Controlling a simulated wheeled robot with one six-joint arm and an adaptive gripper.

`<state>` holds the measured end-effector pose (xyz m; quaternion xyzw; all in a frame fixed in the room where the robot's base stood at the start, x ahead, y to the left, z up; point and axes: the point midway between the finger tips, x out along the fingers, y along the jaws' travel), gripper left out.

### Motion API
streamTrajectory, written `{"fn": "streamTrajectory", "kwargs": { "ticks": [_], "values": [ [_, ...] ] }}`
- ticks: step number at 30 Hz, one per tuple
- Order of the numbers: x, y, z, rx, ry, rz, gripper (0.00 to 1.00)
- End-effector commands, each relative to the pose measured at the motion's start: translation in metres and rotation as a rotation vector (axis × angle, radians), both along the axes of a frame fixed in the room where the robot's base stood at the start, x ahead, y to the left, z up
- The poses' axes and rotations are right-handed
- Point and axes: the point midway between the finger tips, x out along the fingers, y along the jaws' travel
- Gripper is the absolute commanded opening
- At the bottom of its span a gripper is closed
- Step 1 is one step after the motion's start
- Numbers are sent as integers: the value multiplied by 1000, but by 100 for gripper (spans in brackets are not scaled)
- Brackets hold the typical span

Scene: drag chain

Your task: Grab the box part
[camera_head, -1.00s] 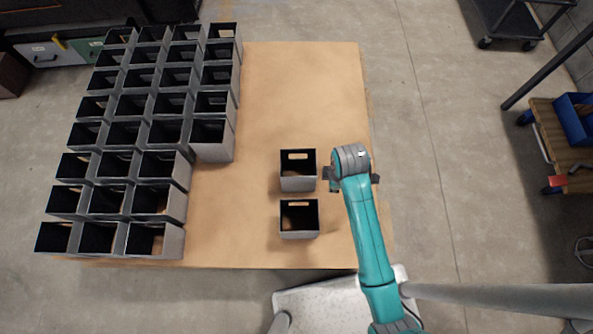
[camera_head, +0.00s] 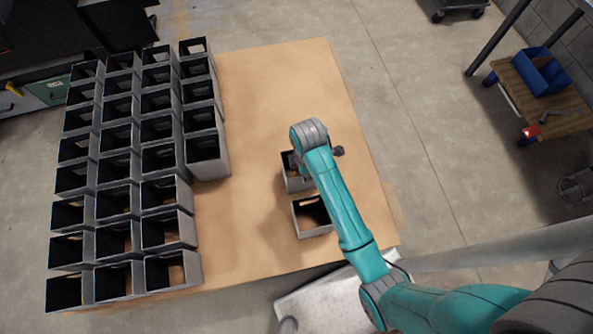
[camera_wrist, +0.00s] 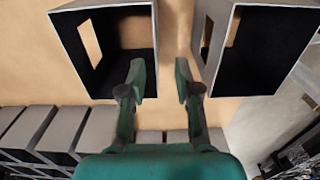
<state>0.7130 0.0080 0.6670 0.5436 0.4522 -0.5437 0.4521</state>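Two loose grey box parts with open tops and black insides stand on the tan table. The far box part (camera_head: 293,184) is partly covered by my arm in the head view. The near box part (camera_head: 314,217) stands just in front of it. In the wrist view, one box part (camera_wrist: 66,44) is at upper left and another (camera_wrist: 219,48) at upper right, with a bare gap between them. My gripper (camera_wrist: 161,82) is open and empty, its fingertips apart near that gap. The left finger overlaps the left box's edge in the picture; contact cannot be told.
A block of closely packed, similar boxes (camera_head: 120,160) fills the left of the table (camera_head: 250,100). The table is bare between that block and the loose boxes, and behind them. A wooden cart (camera_head: 565,95) with a blue bin stands on the floor at right.

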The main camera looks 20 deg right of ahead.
Motion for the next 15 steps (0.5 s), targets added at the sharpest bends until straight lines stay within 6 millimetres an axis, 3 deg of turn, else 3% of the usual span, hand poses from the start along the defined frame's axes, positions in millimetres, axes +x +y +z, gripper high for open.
{"fn": "streamTrajectory", "kwargs": {
  "ticks": [6,15],
  "values": [
    [-1,0,-32,0,3,-1,32],
    [2,-1,-54,1,3,-1,32]
  ]
}}
